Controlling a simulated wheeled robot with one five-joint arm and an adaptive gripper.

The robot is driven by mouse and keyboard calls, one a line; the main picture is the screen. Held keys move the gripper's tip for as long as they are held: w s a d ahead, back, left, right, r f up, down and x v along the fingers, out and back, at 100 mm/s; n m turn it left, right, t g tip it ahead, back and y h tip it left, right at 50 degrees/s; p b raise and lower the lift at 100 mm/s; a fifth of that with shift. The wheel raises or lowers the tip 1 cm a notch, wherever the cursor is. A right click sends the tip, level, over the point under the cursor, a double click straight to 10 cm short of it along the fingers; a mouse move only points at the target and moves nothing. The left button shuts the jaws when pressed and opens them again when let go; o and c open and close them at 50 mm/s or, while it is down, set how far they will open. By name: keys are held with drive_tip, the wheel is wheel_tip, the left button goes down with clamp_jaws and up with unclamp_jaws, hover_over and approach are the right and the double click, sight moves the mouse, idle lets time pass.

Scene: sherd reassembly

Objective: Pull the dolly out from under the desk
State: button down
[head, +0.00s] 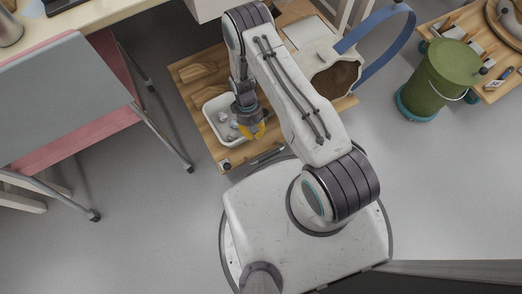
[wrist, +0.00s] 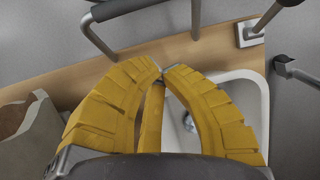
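The dolly is a wooden board (head: 200,100) on the floor, its far part running back beneath the desk area. A grey metal bar handle (head: 266,156) is on its near edge; it also shows at the top of the wrist view (wrist: 140,8). My gripper (head: 257,132) hangs above the dolly's near part, beside a white tray. In the wrist view its yellow fingers (wrist: 163,72) come together at the tips with nothing visible between them. The handle lies beyond the fingertips, apart from them in that picture. My arm hides part of the board.
The white tray (head: 209,111) with grey pieces and a broken brown vessel (head: 337,77) ride on the dolly. A chair (head: 75,95) stands left, by the desk (head: 105,12). A green bin (head: 440,76) and another wooden board (head: 505,75) are right.

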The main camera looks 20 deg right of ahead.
drive_tip(key=b+x, duration=0.3)
drive_tip(key=shift+f, duration=0.3)
drive_tip(key=s+b, duration=0.1)
drive_tip(key=b, duration=0.1)
drive_tip(key=s+b, duration=0.1)
drive_tip(key=b, duration=0.1)
drive_tip(key=shift+s+d+f, duration=0.15)
drive_tip(key=shift+s+d, duration=0.1)
drive_tip(key=shift+s, duration=0.05)
drive_tip(key=shift+s+d+b, duration=0.1)
drive_tip(key=shift+s+b, duration=0.45)
drive_tip(key=shift+b, duration=0.2)
drive_tip(key=shift+s, duration=0.1)
